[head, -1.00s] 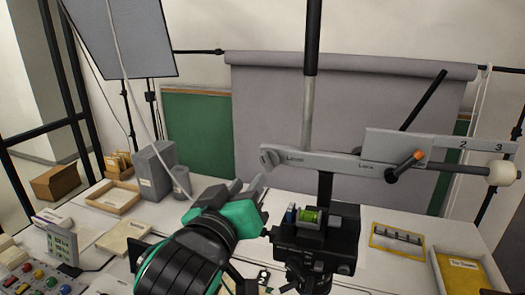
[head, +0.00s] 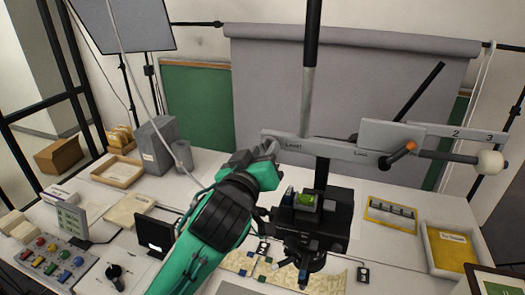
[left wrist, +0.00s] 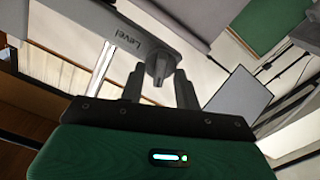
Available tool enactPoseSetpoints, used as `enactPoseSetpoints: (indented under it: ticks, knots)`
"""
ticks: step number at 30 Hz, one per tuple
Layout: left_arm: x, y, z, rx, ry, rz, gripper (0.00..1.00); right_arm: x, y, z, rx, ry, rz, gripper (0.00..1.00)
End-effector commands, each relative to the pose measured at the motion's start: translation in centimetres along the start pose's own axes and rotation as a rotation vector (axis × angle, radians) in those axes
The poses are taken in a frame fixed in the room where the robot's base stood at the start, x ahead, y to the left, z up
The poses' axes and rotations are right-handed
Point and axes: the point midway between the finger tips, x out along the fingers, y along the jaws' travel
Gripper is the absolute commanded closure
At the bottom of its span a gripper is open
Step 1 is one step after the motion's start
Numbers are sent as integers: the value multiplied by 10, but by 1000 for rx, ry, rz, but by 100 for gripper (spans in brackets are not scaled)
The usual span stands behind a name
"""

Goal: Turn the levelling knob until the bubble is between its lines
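The levelling knob (left wrist: 158,66) is a dark grey knob on the grey bar (head: 325,149) marked "Level". In the left wrist view it lies between the two fingers of my left gripper (left wrist: 158,90), with light gaps on both sides. The fingers are open and do not appear to press on it. In the head view my left gripper (head: 267,153) is at the bar's left end and covers the knob. The green bubble vial (head: 306,201) sits on the black camera-stand head (head: 325,222); its bubble and lines are too small to read. My right gripper is not in view.
An orange-tipped lever (head: 410,147) and a white ball-ended rod (head: 490,162) are on the bar's right.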

Motion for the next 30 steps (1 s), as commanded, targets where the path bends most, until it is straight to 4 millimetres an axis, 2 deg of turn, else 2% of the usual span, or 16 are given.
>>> enactPoseSetpoints:
  ticks: [2,6,7,14,24,30]
  knots:
    - [0,0,0,0,0,0,71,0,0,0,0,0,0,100]
    - [0,0,0,0,0,0,99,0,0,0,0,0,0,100]
    - [0,0,0,0,0,0,100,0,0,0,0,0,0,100]
    - [0,0,0,22,0,0,100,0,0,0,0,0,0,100]
    - [0,1,-1,283,1,0,100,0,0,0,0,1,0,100]
    - [0,2,0,364,1,0,100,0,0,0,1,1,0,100]
